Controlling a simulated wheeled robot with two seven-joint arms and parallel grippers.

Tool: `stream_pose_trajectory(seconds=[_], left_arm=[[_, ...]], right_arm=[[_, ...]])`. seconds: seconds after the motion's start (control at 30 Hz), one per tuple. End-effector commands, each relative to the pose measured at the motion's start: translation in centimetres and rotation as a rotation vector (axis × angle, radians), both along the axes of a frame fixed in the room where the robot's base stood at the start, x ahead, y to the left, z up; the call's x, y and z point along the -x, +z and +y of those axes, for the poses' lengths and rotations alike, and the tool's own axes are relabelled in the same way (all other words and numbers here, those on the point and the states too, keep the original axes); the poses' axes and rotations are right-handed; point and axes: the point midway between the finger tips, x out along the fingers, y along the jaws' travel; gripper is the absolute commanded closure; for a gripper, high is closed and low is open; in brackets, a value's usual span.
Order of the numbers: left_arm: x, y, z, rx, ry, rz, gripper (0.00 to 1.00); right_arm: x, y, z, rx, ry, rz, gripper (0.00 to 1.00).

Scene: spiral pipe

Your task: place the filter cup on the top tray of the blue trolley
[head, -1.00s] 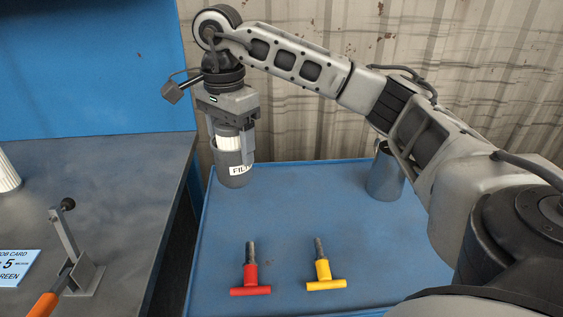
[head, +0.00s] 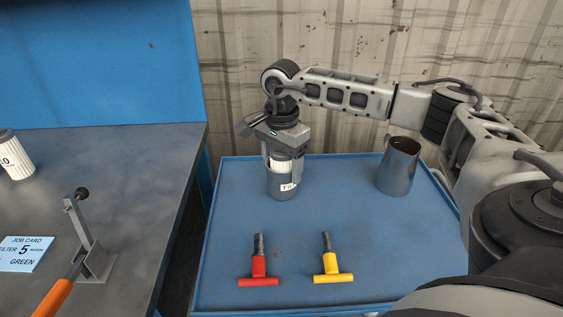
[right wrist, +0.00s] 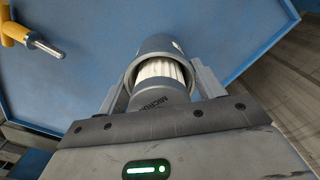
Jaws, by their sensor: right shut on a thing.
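The filter cup (head: 281,186) is a grey cylinder with a white label, and a white pleated filter (head: 283,168) stands in its mouth. My right gripper (head: 282,163) points down and is shut on the cup, with one finger on each side. The cup is upright over the back left part of the blue trolley's top tray (head: 330,215); I cannot tell whether its base touches the tray. In the right wrist view the cup (right wrist: 157,46) sits between the fingers, with the filter (right wrist: 160,72) inside. My left gripper is not in view.
A grey metal jug (head: 398,168) stands at the tray's back right. A red T-handle bolt (head: 258,268) and a yellow one (head: 330,265) lie at the front. At left, a workbench (head: 130,170) holds a white filter (head: 14,158), a toggle clamp (head: 90,250) and a job card (head: 22,253).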

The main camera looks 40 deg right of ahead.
Motion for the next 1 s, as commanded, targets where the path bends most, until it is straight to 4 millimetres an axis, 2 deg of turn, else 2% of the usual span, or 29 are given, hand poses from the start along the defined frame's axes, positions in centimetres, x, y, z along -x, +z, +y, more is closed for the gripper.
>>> stream_pose_trajectory(seconds=[0.33, 0.37, 0.43, 0.8, 0.87, 1.0], left_arm=[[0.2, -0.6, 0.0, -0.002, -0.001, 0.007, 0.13], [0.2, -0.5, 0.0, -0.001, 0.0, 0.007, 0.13], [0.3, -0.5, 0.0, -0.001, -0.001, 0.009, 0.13], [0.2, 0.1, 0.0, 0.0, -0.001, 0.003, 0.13], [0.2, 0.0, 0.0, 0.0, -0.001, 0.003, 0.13], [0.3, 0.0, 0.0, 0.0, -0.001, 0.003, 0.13]], right_arm=[[-0.1, -0.3, 0.0, 0.0, 0.0, -0.002, 0.63], [0.0, -0.4, 0.0, 0.0, 0.0, -0.001, 0.3], [0.0, -0.3, 0.0, 0.0, 0.0, -0.001, 0.11], [-0.1, 0.3, 0.0, 0.0, 0.0, -0.002, 0.11], [-0.1, 0.9, 0.0, 0.0, 0.0, -0.003, 0.11], [-0.1, 3.6, 0.0, -0.001, 0.0, -0.006, 0.11]])
